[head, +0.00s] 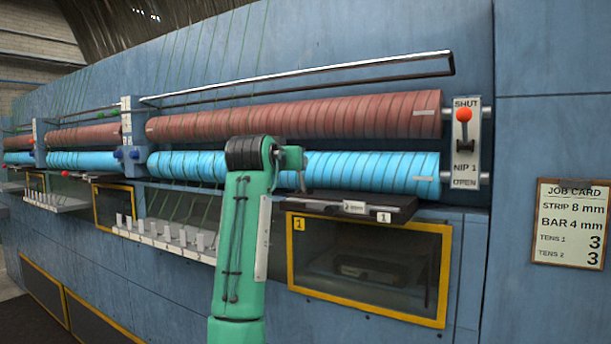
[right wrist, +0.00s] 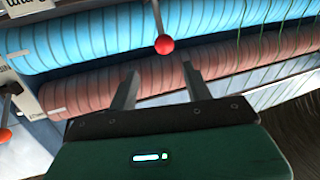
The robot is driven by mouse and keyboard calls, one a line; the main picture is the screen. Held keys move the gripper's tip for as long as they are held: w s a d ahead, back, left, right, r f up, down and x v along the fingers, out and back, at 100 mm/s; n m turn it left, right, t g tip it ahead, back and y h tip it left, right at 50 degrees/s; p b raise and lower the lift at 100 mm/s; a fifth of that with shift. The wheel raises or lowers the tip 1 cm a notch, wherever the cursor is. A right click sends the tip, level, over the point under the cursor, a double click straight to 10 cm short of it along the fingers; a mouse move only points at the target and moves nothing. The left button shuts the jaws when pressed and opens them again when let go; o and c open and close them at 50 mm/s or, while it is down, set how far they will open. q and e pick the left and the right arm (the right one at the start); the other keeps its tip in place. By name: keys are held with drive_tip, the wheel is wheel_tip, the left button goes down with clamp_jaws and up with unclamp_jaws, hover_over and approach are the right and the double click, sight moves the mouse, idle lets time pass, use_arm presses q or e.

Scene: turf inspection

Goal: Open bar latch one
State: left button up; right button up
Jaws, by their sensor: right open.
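A red ball knob (right wrist: 164,44) on a thin grey stem shows in the right wrist view, in front of the blue roller. I take it for the knob of bar latch one; in the head view my right arm hides it. My right gripper (right wrist: 160,78) is open and empty, its two fingers pointing at the knob. The knob is just beyond the fingertips, roughly midway between them, and I see no contact. In the head view the dark bar unit (head: 400,204) with a "1" tag (head: 383,217) sits under the rollers. My left gripper is not in view.
The NIP 1 lever (head: 464,130) stands with its orange knob up, near SHUT. Red rollers (head: 380,115) and blue rollers (head: 375,170) run behind my arm, under a chrome rail (head: 300,75). A yellow-framed window (head: 370,312) is below. A job card (head: 571,223) hangs right.

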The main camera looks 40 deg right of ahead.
drive_tip(key=shift+v, duration=1.2)
